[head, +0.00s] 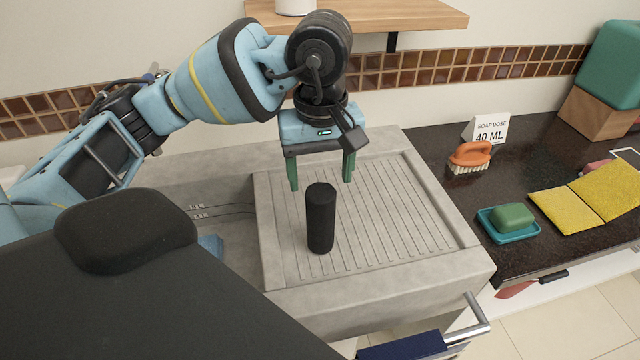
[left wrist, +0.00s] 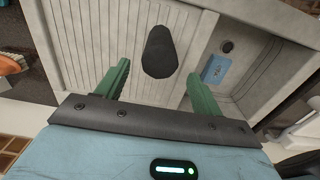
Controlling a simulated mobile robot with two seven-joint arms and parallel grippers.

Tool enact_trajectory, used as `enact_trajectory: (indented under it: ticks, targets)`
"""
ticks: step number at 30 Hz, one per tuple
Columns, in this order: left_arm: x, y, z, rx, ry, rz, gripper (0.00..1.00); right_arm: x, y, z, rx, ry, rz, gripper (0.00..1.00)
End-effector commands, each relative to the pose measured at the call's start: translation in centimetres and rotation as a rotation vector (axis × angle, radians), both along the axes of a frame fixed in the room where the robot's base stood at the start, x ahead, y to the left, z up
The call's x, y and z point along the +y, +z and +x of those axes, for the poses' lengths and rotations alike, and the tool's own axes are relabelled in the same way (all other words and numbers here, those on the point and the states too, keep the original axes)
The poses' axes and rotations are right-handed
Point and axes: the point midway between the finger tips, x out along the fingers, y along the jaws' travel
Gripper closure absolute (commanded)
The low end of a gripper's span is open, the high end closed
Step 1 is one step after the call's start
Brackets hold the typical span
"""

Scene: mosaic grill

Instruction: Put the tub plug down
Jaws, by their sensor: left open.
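The tub plug (head: 320,218) is a black upright cylinder standing on the ribbed grey drainboard (head: 400,220). In the left wrist view the plug (left wrist: 160,52) shows ahead of the fingers, between their lines. My left gripper (head: 320,180) is open, its two green fingers apart, just above and behind the plug. It also shows in the left wrist view (left wrist: 158,85) with nothing between the fingers. No contact with the plug is visible. My right gripper is not in view.
A grey basin (left wrist: 235,65) with a drain and a blue block lies beside the drainboard. On the dark counter (head: 420,150) stand an orange brush (head: 470,156), a soap dish (head: 510,222) and yellow cloths (head: 570,205). A wooden shelf (head: 400,14) hangs above. The drainboard around the plug is clear.

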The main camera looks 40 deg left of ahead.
Motion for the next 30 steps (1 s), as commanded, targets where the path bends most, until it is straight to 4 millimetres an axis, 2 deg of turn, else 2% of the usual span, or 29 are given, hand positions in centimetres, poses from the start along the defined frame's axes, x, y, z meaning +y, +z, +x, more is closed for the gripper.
enact_trajectory:
  ticks: [1,6,12,18,30]
  targets:
    - [-0.1,1.3,0.1,-0.004,-0.001,-0.001,0.33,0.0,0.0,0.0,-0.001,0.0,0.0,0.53]
    - [0.0,4.9,0.0,-0.006,0.0,0.0,0.33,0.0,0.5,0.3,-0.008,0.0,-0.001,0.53]
    - [0.0,7.5,0.0,-0.006,0.0,0.0,0.33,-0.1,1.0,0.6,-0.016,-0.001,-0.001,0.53]
    - [0.0,8.2,0.0,-0.001,-0.001,-0.001,0.33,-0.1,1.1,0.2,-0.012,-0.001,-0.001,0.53]
    - [0.0,8.1,0.0,0.001,-0.001,-0.001,0.33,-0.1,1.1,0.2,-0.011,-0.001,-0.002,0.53]
